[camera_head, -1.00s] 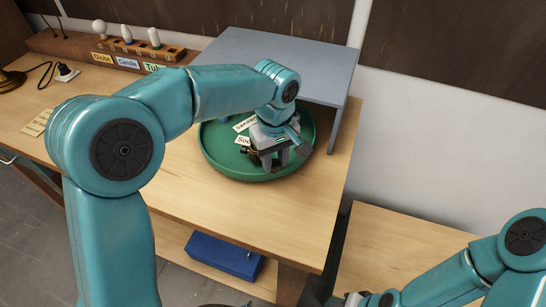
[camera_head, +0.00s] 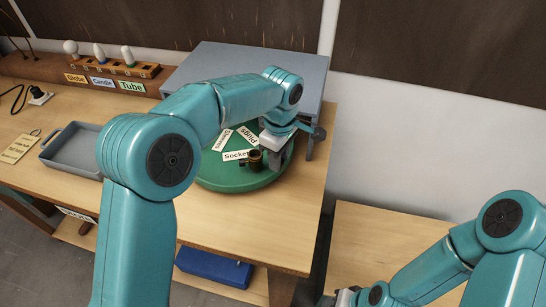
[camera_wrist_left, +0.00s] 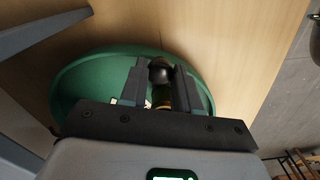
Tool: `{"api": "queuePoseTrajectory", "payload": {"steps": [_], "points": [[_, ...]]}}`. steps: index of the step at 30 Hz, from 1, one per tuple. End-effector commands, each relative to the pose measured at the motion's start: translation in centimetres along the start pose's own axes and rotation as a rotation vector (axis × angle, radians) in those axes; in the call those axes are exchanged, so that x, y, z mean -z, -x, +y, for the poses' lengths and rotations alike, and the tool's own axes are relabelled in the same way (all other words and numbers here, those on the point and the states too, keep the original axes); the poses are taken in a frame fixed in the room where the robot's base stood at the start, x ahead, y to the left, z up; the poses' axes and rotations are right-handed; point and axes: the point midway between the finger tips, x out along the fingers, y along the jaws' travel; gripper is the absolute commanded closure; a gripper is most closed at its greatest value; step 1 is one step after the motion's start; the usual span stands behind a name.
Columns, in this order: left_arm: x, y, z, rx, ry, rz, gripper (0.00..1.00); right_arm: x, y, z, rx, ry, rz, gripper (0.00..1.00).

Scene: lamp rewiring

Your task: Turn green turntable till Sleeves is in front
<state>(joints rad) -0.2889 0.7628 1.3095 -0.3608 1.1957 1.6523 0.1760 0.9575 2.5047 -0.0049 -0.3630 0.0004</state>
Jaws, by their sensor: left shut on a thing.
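The round green turntable (camera_head: 235,185) stands on the wooden bench and shows in the left wrist view (camera_wrist_left: 85,85). White labels lie on it: Sockets (camera_head: 236,155) near the front, Plugs (camera_head: 249,136) behind it, and a slanted one (camera_head: 222,139) that I cannot read surely. I see no label that I can read as Sleeves. My left gripper (camera_head: 276,159) is over the turntable's right side. In the left wrist view its fingers (camera_wrist_left: 159,85) are shut on a dark knob with a brass-coloured band (camera_wrist_left: 160,72). My right gripper (camera_head: 343,298) is small at the bottom edge; its jaws are unclear.
A grey shelf (camera_head: 245,70) stands over the turntable's back. A grey tray (camera_head: 73,150) is to the left. A rack of bulbs (camera_head: 115,67) stands at the back left. A blue box (camera_head: 213,268) sits below the bench. Bench front is clear.

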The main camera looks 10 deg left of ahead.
Motion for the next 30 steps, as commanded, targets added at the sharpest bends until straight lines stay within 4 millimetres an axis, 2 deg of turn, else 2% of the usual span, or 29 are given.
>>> {"api": "queuePoseTrajectory", "payload": {"steps": [12, 28, 29, 30], "points": [[-0.1, -0.1, 1.4, 0.002, 0.091, 0.002, 1.0, 0.0, 0.9, -0.3, 0.0, 0.0, 0.0, 0.57], [0.0, -0.1, 1.6, 0.002, 0.102, 0.002, 1.0, 0.0, 0.9, -0.3, 0.0, 0.0, 0.0, 0.57], [0.0, -0.1, 1.6, 0.002, 0.102, 0.002, 0.62, 0.0, 0.9, -0.3, 0.0, 0.0, 0.0, 0.57], [0.0, -0.1, 1.6, 0.002, 0.102, 0.002, 0.49, 0.0, 0.9, -0.3, 0.0, 0.0, 0.0, 0.57]]}}
